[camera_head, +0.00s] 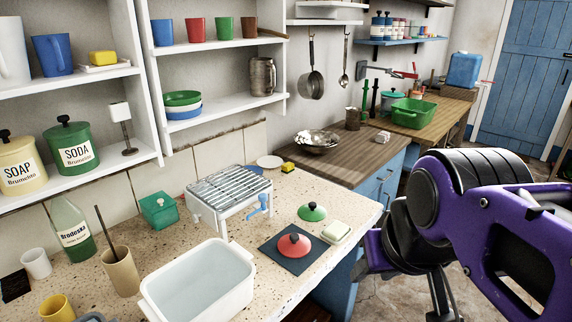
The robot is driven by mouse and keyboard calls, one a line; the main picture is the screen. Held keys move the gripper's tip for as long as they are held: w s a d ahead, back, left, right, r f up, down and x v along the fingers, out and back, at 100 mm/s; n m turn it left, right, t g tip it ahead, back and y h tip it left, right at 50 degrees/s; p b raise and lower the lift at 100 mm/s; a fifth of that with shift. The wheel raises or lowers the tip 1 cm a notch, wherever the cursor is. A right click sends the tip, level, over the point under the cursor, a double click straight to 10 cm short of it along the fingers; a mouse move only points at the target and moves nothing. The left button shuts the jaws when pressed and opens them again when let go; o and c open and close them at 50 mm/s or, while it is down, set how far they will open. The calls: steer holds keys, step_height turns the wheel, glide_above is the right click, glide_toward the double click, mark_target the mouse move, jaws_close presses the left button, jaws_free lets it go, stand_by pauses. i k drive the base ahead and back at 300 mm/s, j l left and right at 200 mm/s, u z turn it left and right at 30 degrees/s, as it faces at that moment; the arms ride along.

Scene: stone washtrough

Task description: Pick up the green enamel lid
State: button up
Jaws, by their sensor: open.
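My purple and black arm fills the right side of the view. My gripper (440,293) shows only in part, low beside the arm, over the floor and right of the counter. It is open, apart from the lid, and holds nothing that I can see.
The white ribbed-top stand (228,194) with a blue crank is left of the green lid. A soap block (336,231) sits close on its right. A white basin (198,285) stands at the front. A metal colander (316,141) is on the wooden top behind.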

mark_target(311, 212)
steer(key=u, duration=0.45)
steer(key=k+u, duration=0.15)
steer(key=u, duration=0.35)
steer(key=j+u, duration=0.1)
steer(key=u, duration=0.35)
steer(key=k+u, duration=0.1)
steer(key=u, duration=0.4)
steer(key=z, duration=1.9)
steer(key=i+l+u, duration=0.3)
steer(key=i+l, duration=0.15)
steer(key=l, duration=0.15)
steer(key=i+l+u, duration=0.15)
steer(key=l, duration=0.2)
steer(key=i+l+u, duration=0.15)
steer(key=l, duration=0.2)
steer(key=i+l+u, duration=0.15)
steer(key=l, duration=0.25)
steer(key=i+l+u, duration=0.15)
steer(key=l, duration=0.25)
